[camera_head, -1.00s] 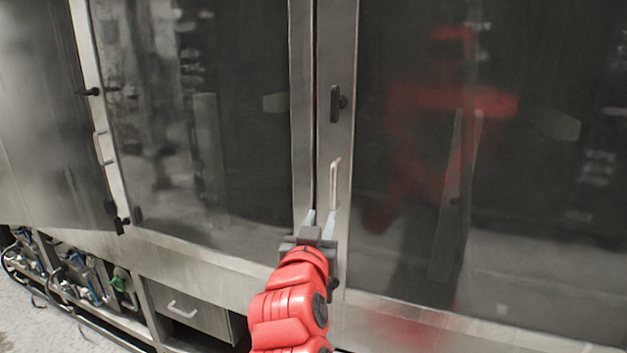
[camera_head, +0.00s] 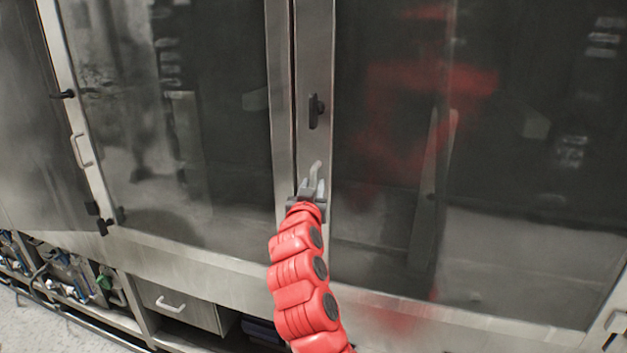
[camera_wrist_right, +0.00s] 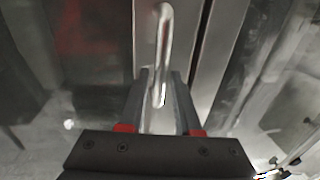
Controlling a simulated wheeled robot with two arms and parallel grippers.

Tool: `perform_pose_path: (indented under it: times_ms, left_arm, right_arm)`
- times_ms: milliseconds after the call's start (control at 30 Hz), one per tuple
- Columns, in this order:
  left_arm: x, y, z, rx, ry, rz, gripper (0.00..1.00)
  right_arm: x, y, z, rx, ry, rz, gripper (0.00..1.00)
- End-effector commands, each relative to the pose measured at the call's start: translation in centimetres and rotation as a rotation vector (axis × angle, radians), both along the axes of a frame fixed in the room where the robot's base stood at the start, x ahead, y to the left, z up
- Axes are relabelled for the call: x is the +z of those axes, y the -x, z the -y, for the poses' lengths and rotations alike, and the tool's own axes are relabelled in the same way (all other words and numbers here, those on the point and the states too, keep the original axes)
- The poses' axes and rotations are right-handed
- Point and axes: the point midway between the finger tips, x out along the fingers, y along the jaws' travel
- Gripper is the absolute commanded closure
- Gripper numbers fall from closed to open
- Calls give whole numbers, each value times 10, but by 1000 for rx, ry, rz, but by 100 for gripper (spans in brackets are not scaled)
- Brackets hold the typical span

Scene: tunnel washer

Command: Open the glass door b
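A large dark glass door (camera_head: 390,215) fills the right of the head view. Its steel left frame carries a slim vertical bar handle (camera_head: 315,169), which also shows in the right wrist view (camera_wrist_right: 163,45). A black latch (camera_head: 315,111) sits above it. The door appears shut against the neighbouring frame. My right gripper (camera_head: 313,187) is at the handle's lower part, and its fingers look open. In the right wrist view, the handle's lower end lies between the fingertips (camera_wrist_right: 164,90); contact cannot be told. My left gripper is not in view.
Another glass door (camera_head: 215,150) stands to the left, with its own bar handle (camera_head: 82,150) farther left. Below are a drawer with a handle (camera_head: 170,304) and an open shelf with hoses and cables (camera_head: 70,280). Another handle (camera_head: 615,321) shows at the lower right edge.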

Motion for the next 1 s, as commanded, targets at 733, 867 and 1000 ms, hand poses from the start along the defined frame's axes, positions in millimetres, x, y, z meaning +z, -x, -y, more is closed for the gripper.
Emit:
perform_pose_path:
  times_ms: [733, 867, 1000]
  left_arm:
    - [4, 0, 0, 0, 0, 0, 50]
    - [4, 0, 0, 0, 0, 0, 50]
    - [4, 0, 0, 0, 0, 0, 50]
  right_arm:
    - [-1, -10, 1, 0, 2, -2, 100]
    - [-2, -10, 1, 0, 2, -2, 100]
    - [-1, -10, 1, 0, 2, -2, 100]
